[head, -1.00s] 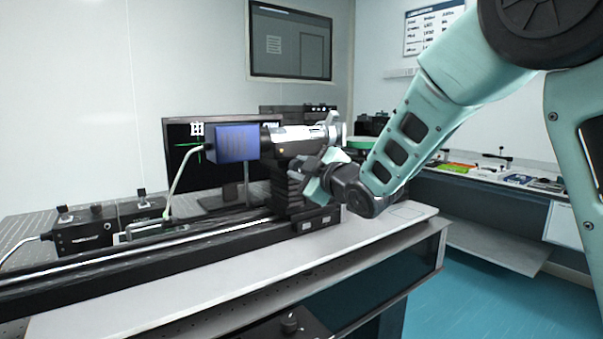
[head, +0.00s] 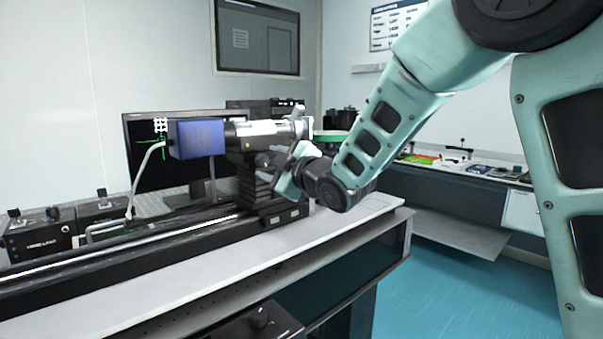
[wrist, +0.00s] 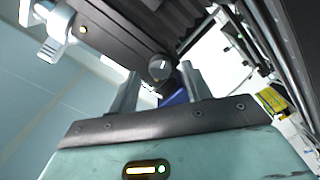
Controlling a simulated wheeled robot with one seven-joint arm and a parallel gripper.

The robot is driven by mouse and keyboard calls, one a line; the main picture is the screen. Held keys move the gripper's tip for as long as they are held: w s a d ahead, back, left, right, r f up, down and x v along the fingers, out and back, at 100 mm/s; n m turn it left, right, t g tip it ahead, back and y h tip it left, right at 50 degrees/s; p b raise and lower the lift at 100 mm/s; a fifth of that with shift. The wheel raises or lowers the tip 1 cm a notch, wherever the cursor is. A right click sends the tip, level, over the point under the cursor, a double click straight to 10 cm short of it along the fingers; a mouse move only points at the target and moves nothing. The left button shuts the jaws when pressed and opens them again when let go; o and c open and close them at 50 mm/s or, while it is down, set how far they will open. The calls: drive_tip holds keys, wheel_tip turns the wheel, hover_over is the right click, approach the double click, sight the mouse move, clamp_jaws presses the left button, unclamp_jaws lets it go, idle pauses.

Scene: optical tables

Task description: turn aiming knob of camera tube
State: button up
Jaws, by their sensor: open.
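The camera tube (head: 268,133) is a dark and silver cylinder on a black mount beside a blue box (head: 197,138). The aiming knob (wrist: 160,68) is a small dark round knob with a white mark, seen in the wrist view on a dark body. My gripper (wrist: 158,80) is open, with one finger to the left and one to the right of the knob. I cannot tell whether either finger touches it. In the head view my gripper (head: 276,166) is at the right side of the mount, just below the tube, and the knob cannot be made out there.
A monitor (head: 145,178) behind the blue box shows a white pattern and a green cross. A black rail (head: 130,250) runs along the table (head: 170,282). Black control boxes (head: 40,237) stand at the left. Open floor (head: 450,290) lies at the right.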

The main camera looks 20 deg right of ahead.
drive_tip(key=b+v, duration=0.3)
drive_tip(key=v, duration=1.2)
drive_tip(key=shift+s, duration=0.35)
drive_tip(key=shift+d, duration=0.1)
drive_tip(key=s+a+f+m+g+h, duration=0.1)
drive_tip(key=s+a+f+g, duration=0.3)
drive_tip(key=f, duration=0.2)
drive_tip(key=s+a+f+m+g, duration=0.2)
drive_tip(key=s+a+f+g, duration=0.1)
drive_tip(key=f, duration=0.3)
drive_tip(key=s+a+f+m+g+h, duration=0.1)
drive_tip(key=s+a+f+g, duration=0.3)
drive_tip(key=f, duration=0.2)
drive_tip(key=s+f+m+g+h, duration=0.1)
drive_tip(key=s+f+g, duration=0.2)
drive_tip(key=s, duration=0.3)
drive_tip(key=s+f+m+g+h, duration=0.1)
drive_tip(key=s+f+g+h, duration=0.15)
drive_tip(key=s, duration=0.35)
wheel_tip(320, 180, up, 14)
drive_tip(key=s+p, duration=0.2)
drive_tip(key=p, duration=1.1)
drive_tip(key=shift+a+m+g, duration=0.3)
drive_tip(key=shift+a+g, duration=0.05)
drive_tip(key=shift+a, duration=0.05)
